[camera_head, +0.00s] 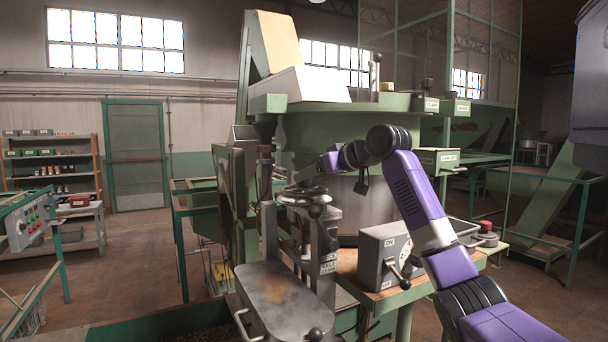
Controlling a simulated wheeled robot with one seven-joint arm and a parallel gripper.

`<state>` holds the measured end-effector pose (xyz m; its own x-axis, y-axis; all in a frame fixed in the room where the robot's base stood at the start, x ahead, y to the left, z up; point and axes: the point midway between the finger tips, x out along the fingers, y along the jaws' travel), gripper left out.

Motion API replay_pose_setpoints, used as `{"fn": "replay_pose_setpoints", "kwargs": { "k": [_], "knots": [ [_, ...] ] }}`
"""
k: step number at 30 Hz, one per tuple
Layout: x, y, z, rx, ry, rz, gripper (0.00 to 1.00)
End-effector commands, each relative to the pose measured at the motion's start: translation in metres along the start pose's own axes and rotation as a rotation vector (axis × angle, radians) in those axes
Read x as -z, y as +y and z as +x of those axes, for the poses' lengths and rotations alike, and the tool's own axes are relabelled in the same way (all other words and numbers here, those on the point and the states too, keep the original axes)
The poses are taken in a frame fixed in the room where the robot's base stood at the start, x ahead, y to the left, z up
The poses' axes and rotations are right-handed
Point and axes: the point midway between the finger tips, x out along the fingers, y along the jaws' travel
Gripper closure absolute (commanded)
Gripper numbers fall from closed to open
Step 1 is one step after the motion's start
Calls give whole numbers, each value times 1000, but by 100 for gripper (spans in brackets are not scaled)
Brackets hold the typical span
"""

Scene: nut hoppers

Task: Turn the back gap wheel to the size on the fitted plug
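A grey metal handwheel (302,197) with a dark round knob lies flat on top of the mill's upright frame, in the middle of the head view. I cannot tell for sure whether it is the back gap wheel. A small label plate (328,263) is on the frame below it; its lettering is too small to read surely. My gripper (300,180) is at the end of my purple and white arm, over or at the far side of the wheel. It is small and dark here, so contact and finger opening are unclear. I cannot make out a fitted plug.
A metal cover plate (276,295) lies in front of the frame. A green hopper stand (335,103) rises behind. A control panel (30,222) is at the left.

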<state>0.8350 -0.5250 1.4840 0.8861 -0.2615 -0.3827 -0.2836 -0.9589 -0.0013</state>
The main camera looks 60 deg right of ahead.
Motion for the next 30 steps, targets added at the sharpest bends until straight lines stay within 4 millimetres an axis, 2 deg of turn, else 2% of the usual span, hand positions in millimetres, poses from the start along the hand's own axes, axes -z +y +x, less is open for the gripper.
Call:
{"fn": "replay_pose_setpoints", "kwargs": {
  "k": [7, 18, 27, 30],
  "knots": [
    [1, 0, 29, 0, -2, 0, 40],
    [0, 0, 34, -1, 0, -1, 42],
    [0, 0, 34, -1, 0, -1, 100],
    [0, 0, 34, -2, 0, -1, 100]
  ]
}}
